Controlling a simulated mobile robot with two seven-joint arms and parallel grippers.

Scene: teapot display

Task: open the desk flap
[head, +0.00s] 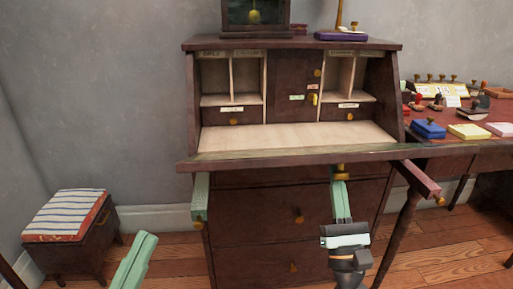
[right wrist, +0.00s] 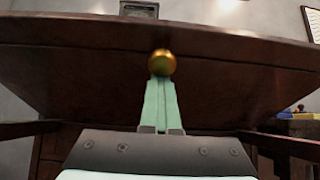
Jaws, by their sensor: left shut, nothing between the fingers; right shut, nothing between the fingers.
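The desk flap (head: 270,158) is folded down and lies close to level in front of the desk's open compartments. Its dark outer face (right wrist: 90,62) shows from below in the right wrist view. A brass knob (head: 340,174) is on the flap, and it also shows in the right wrist view (right wrist: 162,62). My right gripper (head: 340,186) is shut and empty, with its pale green fingertips just below the knob; I cannot tell whether they touch it. My left gripper (head: 146,240) is shut and empty, low at the left, apart from the desk.
Pulled-out supports with brass knobs stick out at the left (head: 201,193) and right (head: 420,178) under the flap. Drawers (head: 255,206) are below. A striped stool (head: 68,215) stands left. A side table (head: 455,147) with stamps and pads is right. A clock (head: 255,15) stands on top.

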